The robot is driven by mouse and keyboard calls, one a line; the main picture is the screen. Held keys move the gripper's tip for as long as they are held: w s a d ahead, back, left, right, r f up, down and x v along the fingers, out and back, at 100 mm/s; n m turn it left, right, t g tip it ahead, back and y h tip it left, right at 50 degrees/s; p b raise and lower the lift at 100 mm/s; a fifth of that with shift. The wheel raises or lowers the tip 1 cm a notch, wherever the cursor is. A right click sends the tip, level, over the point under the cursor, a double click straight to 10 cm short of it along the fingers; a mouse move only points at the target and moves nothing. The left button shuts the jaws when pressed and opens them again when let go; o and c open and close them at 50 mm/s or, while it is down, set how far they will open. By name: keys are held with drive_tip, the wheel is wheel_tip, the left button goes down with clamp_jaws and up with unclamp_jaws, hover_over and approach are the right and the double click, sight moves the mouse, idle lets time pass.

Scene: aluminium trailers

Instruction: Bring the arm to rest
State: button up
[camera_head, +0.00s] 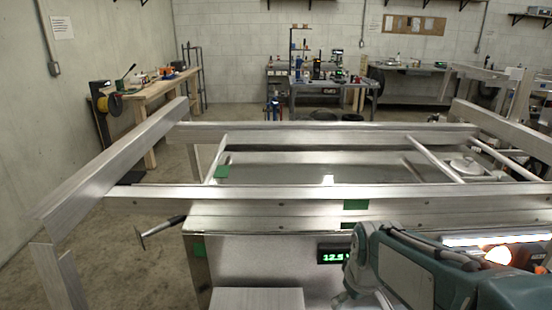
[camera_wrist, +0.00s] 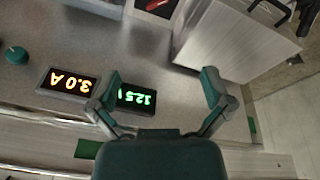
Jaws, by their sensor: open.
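My gripper (camera_wrist: 160,100) shows in the wrist view with its two fingers spread wide and nothing between them. It hangs over the front of a grey panel (camera_wrist: 135,55) that carries a green lit display (camera_wrist: 136,98) and an orange lit display (camera_wrist: 67,83). The left finger partly covers the green display. In the head view my arm (camera_head: 410,275) is folded low at the right, close to the camera, and the gripper's fingertips cannot be made out clearly. The green display (camera_head: 331,254) also shows there, just left of the arm.
An aluminium trailer frame (camera_head: 300,192) spans the view ahead. A hammer-like tool (camera_head: 160,231) sticks out at its left. A pale block (camera_head: 258,299) stands in front of the panel. A wooden workbench (camera_head: 160,88) and further benches line the walls. Open floor (camera_head: 130,225) lies at left.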

drive_tip(key=s+r+m+t, duration=0.2)
drive_tip(key=s+r+m, duration=0.2)
drive_tip(key=s, duration=0.8)
wheel_tip(320, 180, up, 2)
drive_tip(key=shift+s+r+m+t, duration=0.2)
drive_tip(key=shift+s+m+t, duration=0.1)
drive_tip(key=shift+t, duration=0.1)
